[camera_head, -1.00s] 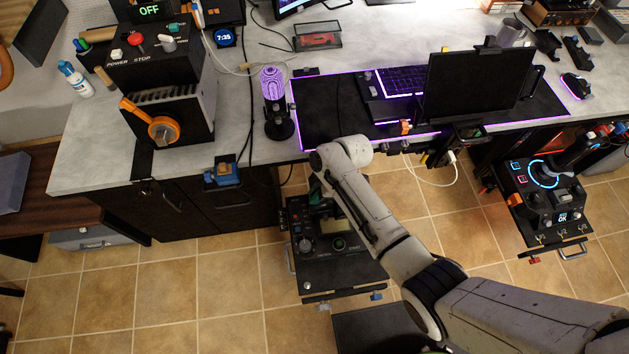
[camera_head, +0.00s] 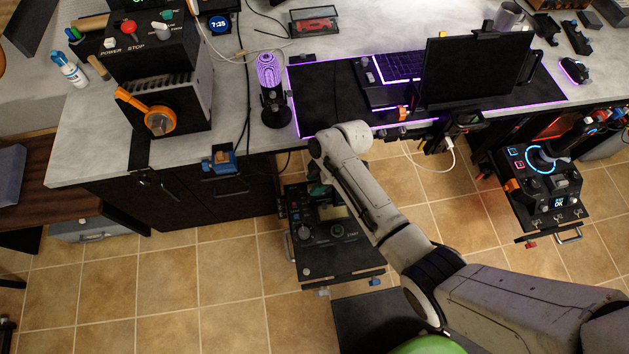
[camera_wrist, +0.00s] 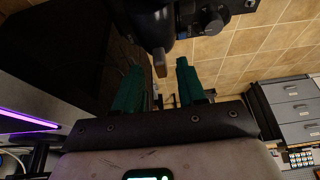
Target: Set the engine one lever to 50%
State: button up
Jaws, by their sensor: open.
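My gripper (camera_wrist: 160,82) is open, with two green fingers spread apart in the wrist view. In the head view, the gripper's green (camera_head: 318,189) shows partly hidden under the end of my arm, over the far left part of a black control panel (camera_head: 345,262) with knobs and a small screen. I cannot pick out the engine one lever; my arm hides part of this panel.
The grey desk (camera_head: 92,155) stands behind, with a black box with an orange lever (camera_head: 140,106), a purple-lit microphone (camera_head: 270,85) and a monitor (camera_head: 475,70). Another control panel with a blue ring (camera_head: 541,162) is at the right. Tiled floor is free at the lower left.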

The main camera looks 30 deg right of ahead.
jog(key=v, duration=1)
jog(key=s+d+r+m+h, duration=0.2)
jog(key=s+m, duration=0.5)
jog(key=s, duration=0.5)
jog(key=s+d+r+m+h, duration=0.2)
jog(key=s+m, duration=0.6)
jog(key=s, duration=0.4)
jog(key=shift+s+d+h, duration=0.3)
jog(key=shift+s, duration=0.05)
